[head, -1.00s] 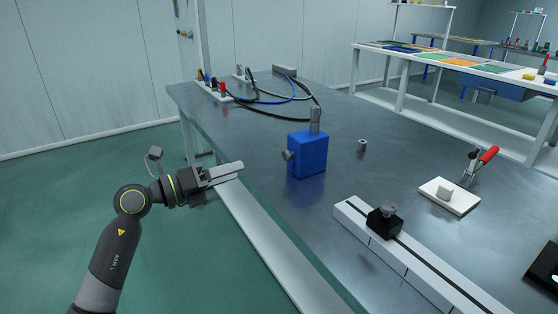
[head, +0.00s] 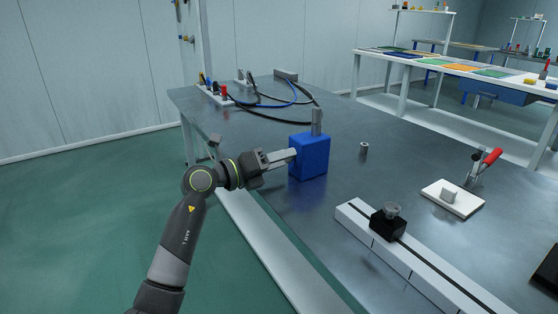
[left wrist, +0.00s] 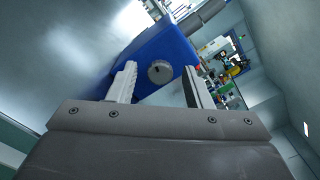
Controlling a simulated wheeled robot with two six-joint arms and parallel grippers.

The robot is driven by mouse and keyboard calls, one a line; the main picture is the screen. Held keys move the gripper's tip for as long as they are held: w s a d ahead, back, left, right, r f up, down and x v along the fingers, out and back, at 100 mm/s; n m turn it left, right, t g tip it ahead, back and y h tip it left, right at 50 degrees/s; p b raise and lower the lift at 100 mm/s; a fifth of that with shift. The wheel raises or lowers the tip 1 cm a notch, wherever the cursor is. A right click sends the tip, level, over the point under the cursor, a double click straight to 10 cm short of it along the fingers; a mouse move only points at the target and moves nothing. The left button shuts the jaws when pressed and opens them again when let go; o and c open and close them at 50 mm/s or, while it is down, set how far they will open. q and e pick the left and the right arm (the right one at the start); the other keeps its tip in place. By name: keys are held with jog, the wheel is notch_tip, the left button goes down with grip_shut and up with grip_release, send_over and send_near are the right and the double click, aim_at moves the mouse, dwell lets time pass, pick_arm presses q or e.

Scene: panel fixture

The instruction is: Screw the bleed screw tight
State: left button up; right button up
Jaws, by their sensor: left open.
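The blue block (head: 314,158) stands upright on the metal table, with a grey cylindrical post (head: 316,122) on its top. The bleed screw (left wrist: 159,72) is a round grey knob on the block's side face; in the left wrist view it lies between the two finger tips, with a gap on each side. In the head view my left gripper (head: 289,155) reaches in from the left at the block's side and hides the screw. The left jaws (left wrist: 160,80) are open and empty. How deep the screw sits in its hole cannot be told. My right gripper is in no view.
A white rail (head: 405,262) with a black clamp block (head: 388,224) lies at the table's front. A small grey cylinder (head: 364,149) stands right of the blue block. A red-handled toggle clamp (head: 487,163) is farther right. Cables (head: 275,107) lie behind.

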pick_arm(q)
jog(key=shift+c, duration=0.4)
jog(key=c, duration=0.9)
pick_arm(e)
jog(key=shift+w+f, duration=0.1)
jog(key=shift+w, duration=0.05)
pick_arm(q)
jog(key=shift+m, duration=0.4)
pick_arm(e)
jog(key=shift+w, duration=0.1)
pick_arm(q)
jog(key=shift+f+m+b, duration=0.1)
jog(key=shift+m+b, duration=0.3)
jog(key=shift+m, duration=0.5)
grip_shut()
jog(key=shift+m, duration=0.7)
jog(key=shift+m+b, duration=0.3)
jog(key=shift+b, duration=0.1)
jog(key=shift+m+b, duration=0.55)
jog(key=shift+m, duration=0.55)
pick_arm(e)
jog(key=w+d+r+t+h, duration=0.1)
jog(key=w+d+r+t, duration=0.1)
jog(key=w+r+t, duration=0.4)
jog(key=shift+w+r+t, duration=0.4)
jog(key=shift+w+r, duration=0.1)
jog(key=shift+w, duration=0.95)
